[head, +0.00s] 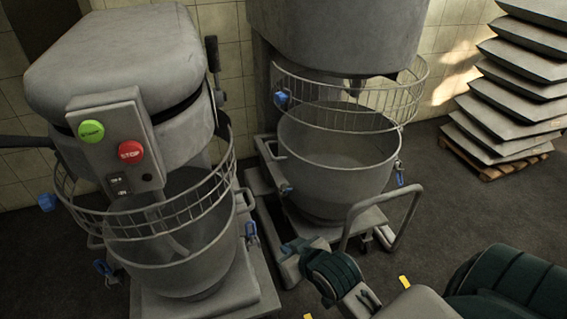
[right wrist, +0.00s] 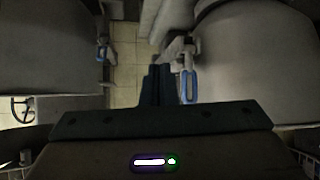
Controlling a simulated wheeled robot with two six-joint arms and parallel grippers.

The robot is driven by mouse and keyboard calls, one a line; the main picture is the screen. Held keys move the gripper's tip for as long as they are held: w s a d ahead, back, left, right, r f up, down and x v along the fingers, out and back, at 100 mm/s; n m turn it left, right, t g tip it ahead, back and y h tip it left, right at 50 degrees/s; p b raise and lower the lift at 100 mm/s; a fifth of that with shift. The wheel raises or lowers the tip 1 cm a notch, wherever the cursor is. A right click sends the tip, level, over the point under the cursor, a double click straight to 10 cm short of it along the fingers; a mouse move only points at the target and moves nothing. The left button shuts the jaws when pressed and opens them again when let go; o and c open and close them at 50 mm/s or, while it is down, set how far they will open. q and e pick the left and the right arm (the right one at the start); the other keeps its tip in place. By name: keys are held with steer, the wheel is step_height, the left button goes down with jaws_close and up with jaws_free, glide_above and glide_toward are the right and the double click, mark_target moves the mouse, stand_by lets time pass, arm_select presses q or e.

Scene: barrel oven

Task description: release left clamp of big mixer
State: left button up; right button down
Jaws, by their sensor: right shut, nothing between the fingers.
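The big mixer (head: 340,30) stands right of the smaller mixer, with its grey bowl (head: 345,165) under a wire guard. Its left clamp (head: 286,190) has a blue handle at the left side of the bowl. In the right wrist view, the left clamp's blue loop (right wrist: 188,86) is just right of my right gripper's fingertips. My right gripper (head: 290,247) is shut and empty, between the two bowls in the head view. Its dark fingers (right wrist: 158,84) lie together in the right wrist view. Whether they touch the clamp I cannot tell. My left gripper is not in view.
The smaller mixer (head: 125,65) with its bowl is close on the left; its right clamp (head: 251,233) borders the gap. A bent metal handle (head: 402,225) rises at the front right. Stacked grey trays (head: 515,80) on a pallet stand at right.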

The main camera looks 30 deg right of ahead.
step_height(320, 180, down, 2)
steer(key=d+f+g+p, duration=0.1)
steer(key=d+g+p, duration=0.2)
steer(key=g, duration=0.1)
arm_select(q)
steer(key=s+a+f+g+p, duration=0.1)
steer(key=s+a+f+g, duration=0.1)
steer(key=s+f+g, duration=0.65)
arm_select(e)
step_height(320, 180, up, 6)
steer(key=m+g, duration=0.2)
steer(key=m, duration=0.4)
glide_above(286, 189)
steer(key=s+d, duration=0.2)
steer(key=b+x, duration=0.1)
steer(key=x, duration=0.8)
steer(key=shift+s, duration=0.2)
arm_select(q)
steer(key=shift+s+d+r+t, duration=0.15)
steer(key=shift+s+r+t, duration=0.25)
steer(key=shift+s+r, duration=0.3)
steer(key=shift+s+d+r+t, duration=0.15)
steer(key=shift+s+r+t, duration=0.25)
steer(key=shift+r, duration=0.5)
arm_select(e)
steer(key=shift+w+f, duration=0.25)
steer(key=shift+f, duration=0.25)
